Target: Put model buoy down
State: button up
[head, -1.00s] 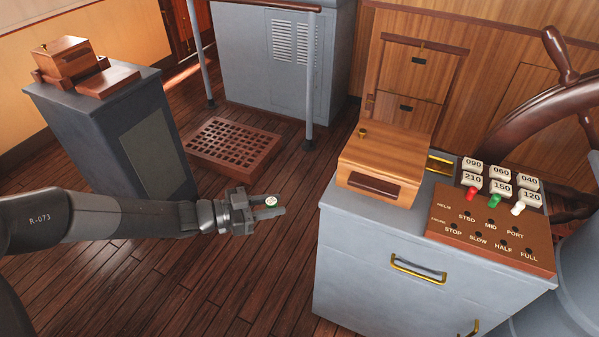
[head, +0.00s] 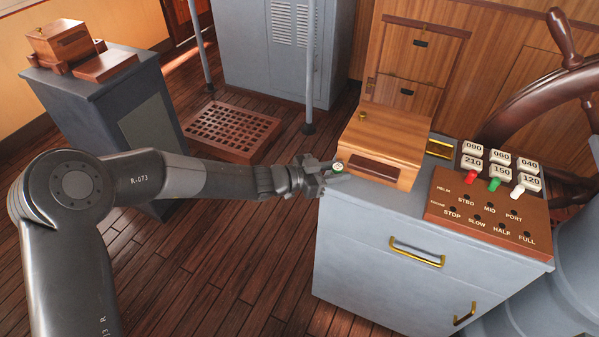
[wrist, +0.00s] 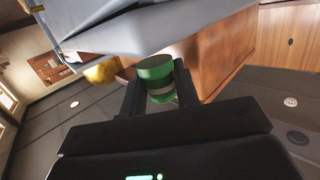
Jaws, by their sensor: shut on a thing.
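The fingers hide the lower part of the buoy. I cannot tell whether it touches the cabinet top.
The wooden box (head: 398,139) takes up the cabinet's back left. A clear strip of cabinet top lies in front of the box. A dark pedestal (head: 95,100) stands at left.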

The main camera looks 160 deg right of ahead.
jog(key=shift+w+d+f, duration=0.1)
jog(key=shift+d+f, duration=0.1)
jog(key=shift+f, duration=0.45)
jog(key=shift+f, duration=0.15)
jog(key=o, duration=0.7)
jog(key=shift+c, duration=0.2)
jog(key=shift+w+d, duration=0.15)
jog(key=shift+d, duration=0.05)
jog(key=v, duration=1)
jog(key=shift+w+d, duration=0.2)
jog(key=shift+o, duration=0.4)
jog(key=shift+w+d, duration=0.2)
jog(key=shift+o, duration=1.3)
jog(key=shift+w+d, duration=0.1)
jog(key=shift+w, duration=0.05)
